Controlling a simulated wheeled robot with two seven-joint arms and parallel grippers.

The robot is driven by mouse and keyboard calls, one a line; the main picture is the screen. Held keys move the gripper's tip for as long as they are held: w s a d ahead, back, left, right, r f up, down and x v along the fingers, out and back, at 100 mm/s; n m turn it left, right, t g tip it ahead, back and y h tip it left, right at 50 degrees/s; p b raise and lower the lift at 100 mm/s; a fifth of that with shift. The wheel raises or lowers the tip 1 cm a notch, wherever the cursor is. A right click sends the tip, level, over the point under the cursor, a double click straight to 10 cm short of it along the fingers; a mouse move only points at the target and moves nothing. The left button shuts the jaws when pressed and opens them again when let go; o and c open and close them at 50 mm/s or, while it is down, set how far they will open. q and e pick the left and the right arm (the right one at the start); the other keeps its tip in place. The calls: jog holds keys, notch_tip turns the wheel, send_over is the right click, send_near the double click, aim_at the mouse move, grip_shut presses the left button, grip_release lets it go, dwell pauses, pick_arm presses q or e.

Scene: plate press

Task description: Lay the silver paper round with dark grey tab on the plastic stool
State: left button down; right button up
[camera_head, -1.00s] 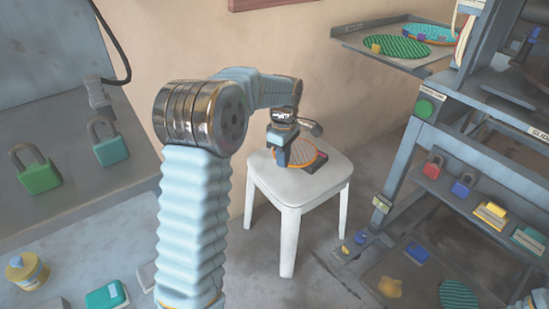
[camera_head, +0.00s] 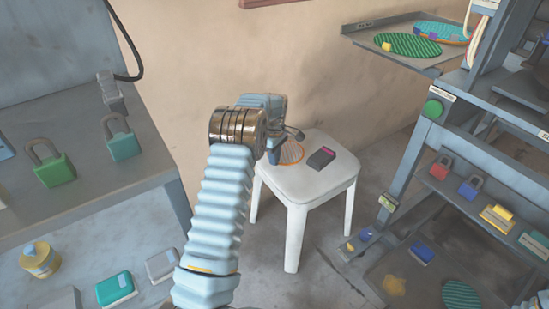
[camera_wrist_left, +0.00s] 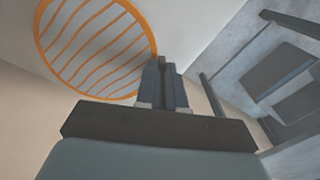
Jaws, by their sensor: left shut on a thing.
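The silver paper round (camera_head: 291,153), with an orange rim and wavy orange stripes, shows at the back left of the white plastic stool's seat (camera_head: 312,182). It fills the upper left of the left wrist view (camera_wrist_left: 95,45). My left gripper (camera_head: 276,152) is at the round's edge, partly hidden by my arm. In the wrist view its fingers (camera_wrist_left: 163,82) are shut on the small dark grey tab (camera_wrist_left: 162,62) at the rim. I cannot tell whether the round lies flat on the seat or is just above it. My right gripper is not in view.
A dark block with a pink strip (camera_head: 321,158) lies on the seat, right of the round. A grey rack (camera_head: 430,150) with padlocks and blocks stands at the right. A tray (camera_head: 400,48) holds other rounds. A workbench (camera_head: 95,190) with padlocks is at the left.

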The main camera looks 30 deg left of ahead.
pick_arm(q)
jog(key=shift+f, duration=0.4)
jog(key=c, duration=1.2)
grip_release()
jog(key=shift+f, duration=0.1)
jog(key=shift+c, duration=0.2)
notch_tip(320, 180, up, 12)
